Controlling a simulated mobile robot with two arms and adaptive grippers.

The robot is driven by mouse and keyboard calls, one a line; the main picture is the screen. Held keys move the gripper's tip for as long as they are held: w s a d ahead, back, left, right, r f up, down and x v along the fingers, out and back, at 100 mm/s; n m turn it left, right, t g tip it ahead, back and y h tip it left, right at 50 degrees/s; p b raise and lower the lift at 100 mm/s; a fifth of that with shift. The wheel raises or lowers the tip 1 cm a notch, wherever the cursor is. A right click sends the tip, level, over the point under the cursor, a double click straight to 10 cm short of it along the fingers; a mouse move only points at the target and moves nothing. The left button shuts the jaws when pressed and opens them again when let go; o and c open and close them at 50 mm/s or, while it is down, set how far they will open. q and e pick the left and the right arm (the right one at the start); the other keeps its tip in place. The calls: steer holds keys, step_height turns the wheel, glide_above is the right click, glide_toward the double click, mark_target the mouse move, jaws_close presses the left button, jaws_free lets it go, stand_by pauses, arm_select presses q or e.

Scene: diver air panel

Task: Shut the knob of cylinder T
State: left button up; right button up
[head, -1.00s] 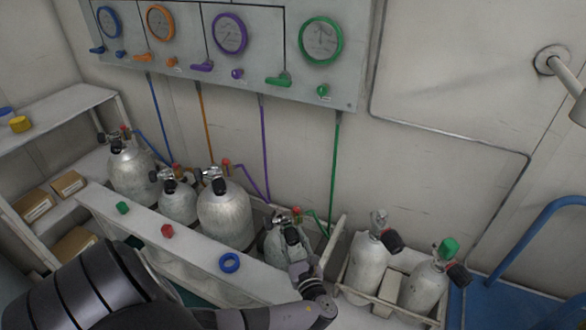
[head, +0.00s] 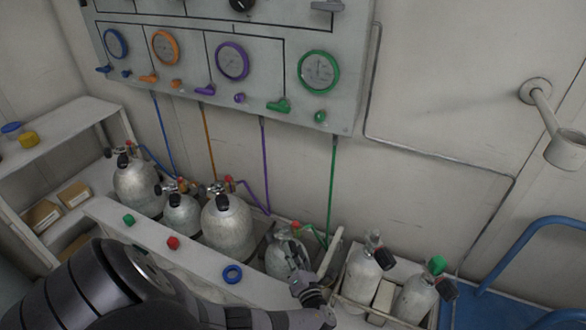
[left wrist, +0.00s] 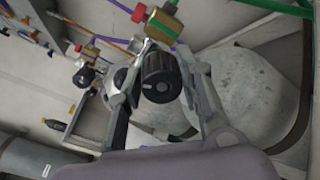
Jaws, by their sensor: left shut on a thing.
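My left gripper (head: 292,252) is at the top of the grey cylinder (head: 275,262) under the green hose. In the left wrist view my left gripper (left wrist: 163,72) has its fingers on both sides of a black ridged knob (left wrist: 160,88) and is shut on it. The pale cylinder body (left wrist: 245,85) shows behind the right finger. A brass fitting with a red cap (left wrist: 165,18) sits beside the knob. I can read no letter T on any cylinder. The knob is hidden by my gripper in the head view. My right gripper is not in view.
Several cylinders (head: 228,225) stand in the rack to the left. Two more (head: 365,270) stand in a crate at right. The gauge panel (head: 270,95) is on the wall above.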

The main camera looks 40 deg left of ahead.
arm_select(q)
steer(key=m+p, duration=0.1)
steer(key=m, duration=0.2)
steer(key=shift+w+r+m, duration=0.1)
steer(key=shift+m, duration=0.2)
steer(key=m, duration=0.4)
steer(key=shift+g+p, duration=0.3)
steer(key=shift+p, duration=0.1)
steer(key=m, duration=0.4)
steer(key=shift+f, duration=0.2)
steer(key=shift+w+m, duration=0.1)
steer(key=shift+m, duration=1)
steer(key=shift+f+m+y+b, duration=0.1)
steer(key=shift+m+y+b, duration=0.25)
steer(key=shift+m, duration=1.45)
